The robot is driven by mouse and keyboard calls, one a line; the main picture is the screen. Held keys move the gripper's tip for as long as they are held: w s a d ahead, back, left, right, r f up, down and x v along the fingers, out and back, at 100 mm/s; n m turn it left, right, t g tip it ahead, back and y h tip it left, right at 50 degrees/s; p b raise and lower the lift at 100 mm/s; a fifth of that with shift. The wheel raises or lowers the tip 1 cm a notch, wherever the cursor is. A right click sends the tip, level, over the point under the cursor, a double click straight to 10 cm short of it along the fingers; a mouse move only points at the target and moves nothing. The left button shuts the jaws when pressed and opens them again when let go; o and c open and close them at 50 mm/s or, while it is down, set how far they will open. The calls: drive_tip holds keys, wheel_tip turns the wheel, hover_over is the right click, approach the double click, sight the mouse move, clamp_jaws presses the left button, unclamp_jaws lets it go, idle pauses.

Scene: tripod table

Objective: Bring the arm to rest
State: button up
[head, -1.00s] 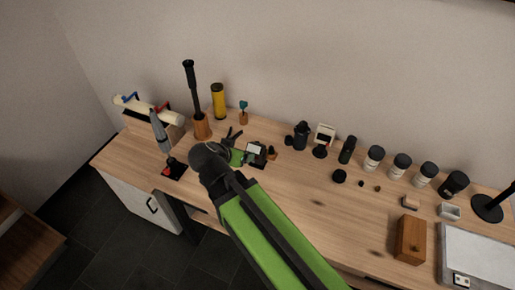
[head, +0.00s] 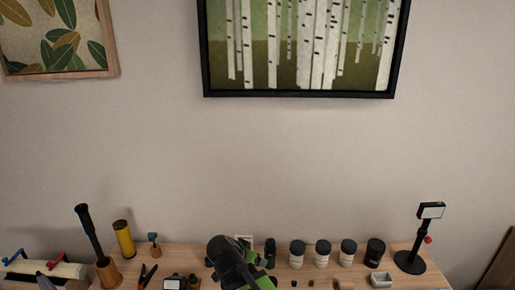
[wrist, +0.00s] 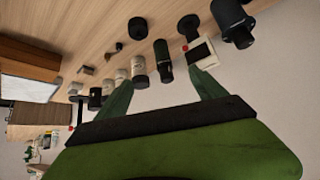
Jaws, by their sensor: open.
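My gripper (wrist: 160,76) shows in the wrist view with its two green fingers spread apart and nothing between them. Behind the fingers are the table and the row of things on it, seen tilted. In the head view, the dark joint and green part of my arm (head: 238,264) show at the bottom centre, in front of the table's back row. The fingertips cannot be made out there. The wooden table (head: 402,276) shows only as a strip along the bottom of the head view.
Several dark-lidded jars (head: 322,254) stand right of my arm. A black stand with a small screen (head: 431,211) is at the right. A yellow cylinder (head: 123,238) and a dark-handled tool (head: 88,229) stand at the left. The wall above is clear, with framed pictures (head: 300,45).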

drive_tip(key=s+d+f+g+y, duration=0.1)
drive_tip(key=s+d+f+g, duration=0.15)
drive_tip(key=d, duration=0.95)
drive_tip(key=s+d+f+g, duration=0.1)
drive_tip(key=d+f+g, duration=0.15)
drive_tip(key=d, duration=0.95)
drive_tip(key=s+a+n+y, duration=0.1)
drive_tip(key=n, duration=0.1)
drive_tip(key=s+a+n+g, duration=0.1)
drive_tip(key=s+a+n+g+y, duration=0.1)
drive_tip(key=s+n, duration=0.1)
drive_tip(key=shift+s+a+f+n+y, duration=0.1)
drive_tip(key=shift+a+f+n+y, duration=0.2)
drive_tip(key=shift+a, duration=0.1)
